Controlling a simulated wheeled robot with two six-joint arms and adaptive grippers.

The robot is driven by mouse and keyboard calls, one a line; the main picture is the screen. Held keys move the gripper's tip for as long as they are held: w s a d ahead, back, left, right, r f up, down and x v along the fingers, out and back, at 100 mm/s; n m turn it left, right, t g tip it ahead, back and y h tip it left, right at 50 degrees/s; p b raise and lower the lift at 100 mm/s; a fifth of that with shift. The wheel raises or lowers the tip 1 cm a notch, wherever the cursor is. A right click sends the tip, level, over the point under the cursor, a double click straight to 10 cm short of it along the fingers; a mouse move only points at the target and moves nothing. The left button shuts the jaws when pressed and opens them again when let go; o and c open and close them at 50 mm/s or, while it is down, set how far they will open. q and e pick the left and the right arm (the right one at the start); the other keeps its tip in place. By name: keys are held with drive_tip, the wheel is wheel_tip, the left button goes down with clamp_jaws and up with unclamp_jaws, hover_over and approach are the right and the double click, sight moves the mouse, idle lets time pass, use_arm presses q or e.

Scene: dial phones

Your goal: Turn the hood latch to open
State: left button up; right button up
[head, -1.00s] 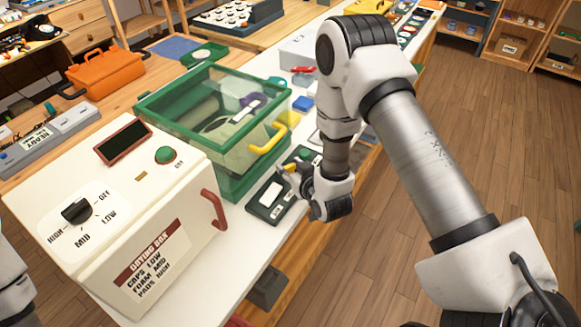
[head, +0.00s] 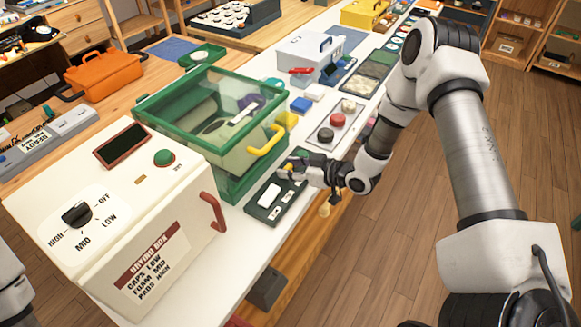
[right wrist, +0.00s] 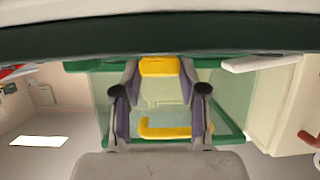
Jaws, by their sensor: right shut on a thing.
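The hood (head: 228,165) is a green-framed box with clear panels, and its lid looks shut. A yellow bar handle (head: 267,141) is on its front and also shows in the right wrist view (right wrist: 180,132). My right gripper (head: 288,168) is at the hood's front, below the handle. In the right wrist view its two fingers (right wrist: 160,82) stand either side of a yellow block, which looks like the hood latch (right wrist: 160,67), and are shut on it. In the head view the gripper mostly hides this block. My left gripper is out of view.
The cream drying box (head: 180,215) with a red handle (head: 213,212) stands left of the hood. A dark tray with a white block (head: 269,195) lies just below my right gripper. A tray of round buttons (head: 335,128) lies to its right. Open floor is at right.

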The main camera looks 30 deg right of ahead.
idle(0.3)
drive_tip(key=o, duration=1.1)
drive_tip(key=shift+o, duration=0.2)
drive_tip(key=v, duration=1.2)
